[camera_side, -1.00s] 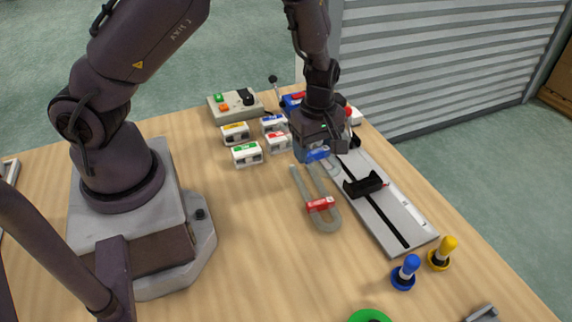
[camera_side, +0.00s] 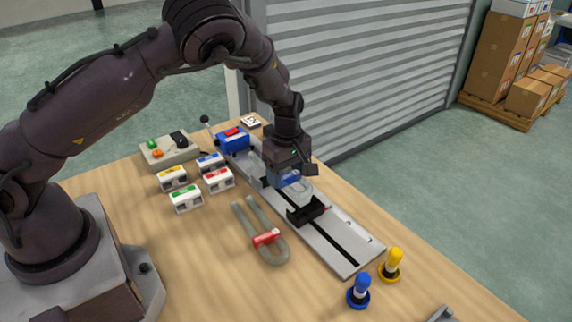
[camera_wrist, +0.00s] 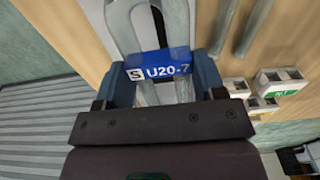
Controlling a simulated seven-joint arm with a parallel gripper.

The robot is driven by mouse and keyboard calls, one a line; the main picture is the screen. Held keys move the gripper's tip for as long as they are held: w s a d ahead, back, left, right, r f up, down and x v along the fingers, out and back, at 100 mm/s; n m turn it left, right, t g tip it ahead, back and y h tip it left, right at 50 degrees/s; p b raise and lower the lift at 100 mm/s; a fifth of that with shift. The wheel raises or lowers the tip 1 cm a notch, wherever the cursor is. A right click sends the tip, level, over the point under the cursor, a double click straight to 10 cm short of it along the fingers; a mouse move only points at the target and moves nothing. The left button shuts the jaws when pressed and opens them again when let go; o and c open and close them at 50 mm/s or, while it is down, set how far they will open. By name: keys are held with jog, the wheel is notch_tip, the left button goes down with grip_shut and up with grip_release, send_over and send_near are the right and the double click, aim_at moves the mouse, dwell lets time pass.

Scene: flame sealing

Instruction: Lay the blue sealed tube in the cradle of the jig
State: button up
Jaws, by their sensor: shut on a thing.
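My gripper (camera_side: 289,178) is shut on the blue sealed tube, a clear U-shaped tube with a blue label (camera_side: 291,180). In the wrist view the blue label (camera_wrist: 160,66) reads "U20-7" and sits between the two fingers. The tube's bend (camera_side: 303,190) points toward the black cradle (camera_side: 305,211) of the jig. The jig is a long grey plate (camera_side: 345,262) with a dark slot. The tube is held above the plate, just behind the cradle; whether it touches anything I cannot tell.
A clear U tube with a red label (camera_side: 266,238) lies on the table left of the jig. Several label blocks (camera_side: 186,200) and a control box (camera_side: 168,149) stand further left. A blue stamp (camera_side: 359,291) and a yellow stamp (camera_side: 391,264) stand at the jig's near end.

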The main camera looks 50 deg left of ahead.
aim_at(287, 197)
jog(key=shift+f, duration=1.95)
jog(key=o, duration=1)
jog(key=shift+r, duration=0.1)
notch_tip(287, 197, up, 13)
jog(key=shift+d+f, duration=0.1)
